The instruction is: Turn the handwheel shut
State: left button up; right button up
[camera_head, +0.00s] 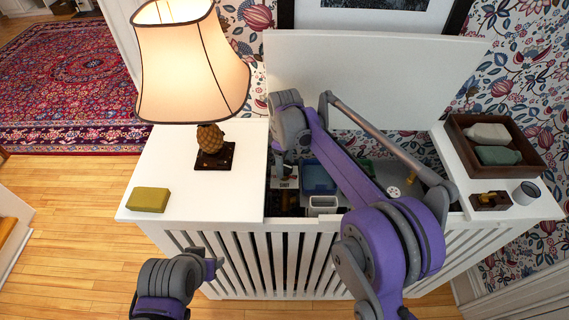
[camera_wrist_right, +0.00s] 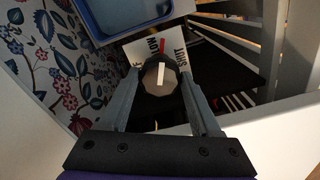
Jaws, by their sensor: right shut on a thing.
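The handwheel (camera_wrist_right: 160,78) shows in the right wrist view as a dark round knob with a beige face and a white pointer bar. Behind it is a white label plate (camera_wrist_right: 180,48) with black lettering, including "SHUT", and a red mark. My right gripper (camera_wrist_right: 163,86) has one finger on each side of the handwheel and is shut on it. In the head view my right arm reaches down into the open white cabinet (camera_head: 243,222), and the handwheel is hidden there. My left gripper (camera_head: 208,268) is low in front of the cabinet, away from the handwheel; its jaws are unclear.
The raised white lid (camera_head: 375,75) stands behind the opening. A blue bin (camera_head: 318,177) is inside. A lit lamp (camera_head: 190,65) and green block (camera_head: 149,199) stand on the left top. A wooden tray (camera_head: 463,133) and grey cup (camera_head: 526,193) are on the right. Slats front the cabinet.

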jog(key=m, duration=1.3)
dwell(0.6)
jog(key=o, duration=1.4)
jog(key=shift+c, duration=0.2)
